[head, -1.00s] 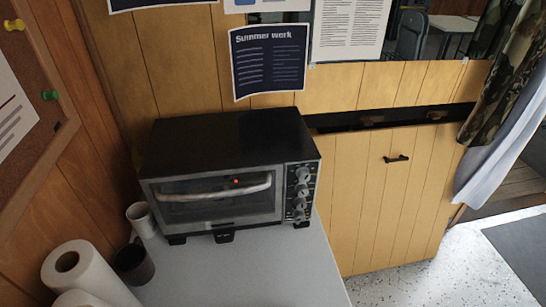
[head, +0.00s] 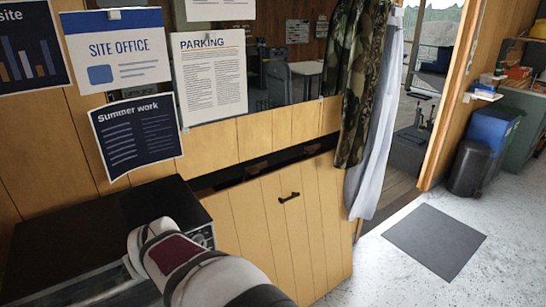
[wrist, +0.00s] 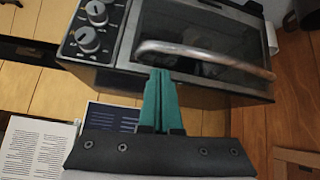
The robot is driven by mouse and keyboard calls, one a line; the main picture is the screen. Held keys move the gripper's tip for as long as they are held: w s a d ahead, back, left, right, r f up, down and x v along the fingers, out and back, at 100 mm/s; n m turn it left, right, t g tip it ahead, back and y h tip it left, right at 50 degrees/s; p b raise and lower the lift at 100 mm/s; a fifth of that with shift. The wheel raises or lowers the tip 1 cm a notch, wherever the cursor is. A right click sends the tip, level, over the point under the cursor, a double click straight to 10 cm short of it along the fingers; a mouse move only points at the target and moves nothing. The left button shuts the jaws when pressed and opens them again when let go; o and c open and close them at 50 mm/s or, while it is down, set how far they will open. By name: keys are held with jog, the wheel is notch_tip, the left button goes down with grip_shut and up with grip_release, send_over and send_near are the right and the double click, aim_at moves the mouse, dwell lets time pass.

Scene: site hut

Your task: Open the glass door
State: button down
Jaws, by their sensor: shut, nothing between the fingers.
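The toaster oven (head: 95,225) stands at the lower left of the head view, mostly its black top showing. My white arm partly covers its front. In the wrist view the oven appears upside down, with its glass door (wrist: 205,22) looking shut. The curved metal door handle (wrist: 215,57) runs across the glass. My gripper (wrist: 160,74) has teal fingers, shut and empty. Its tips are close to the handle's end nearer the knobs (wrist: 92,25); I cannot tell whether they touch it. In the head view my fingers are hidden.
A wooden cabinet front with a black handle (head: 289,197) stands right of the oven. Posters, including the parking notice (head: 210,75), hang above. A camouflage curtain (head: 358,80) hangs beside the doorway. The speckled floor with a grey mat (head: 435,241) is clear.

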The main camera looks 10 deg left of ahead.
jog(key=x, duration=0.5)
jog(key=shift+w+a+f, duration=0.1)
jog(key=shift+w+f, duration=0.05)
jog(key=s+d+f+t+y, duration=0.2)
jog(key=s+d+f, duration=0.6)
jog(key=s+d, duration=0.2)
jog(key=shift+s+f, duration=0.15)
jog(key=shift+f, duration=0.1)
dwell(0.8)
jog(key=shift+d, duration=0.1)
jog(key=shift+r, duration=0.1)
dwell(0.3)
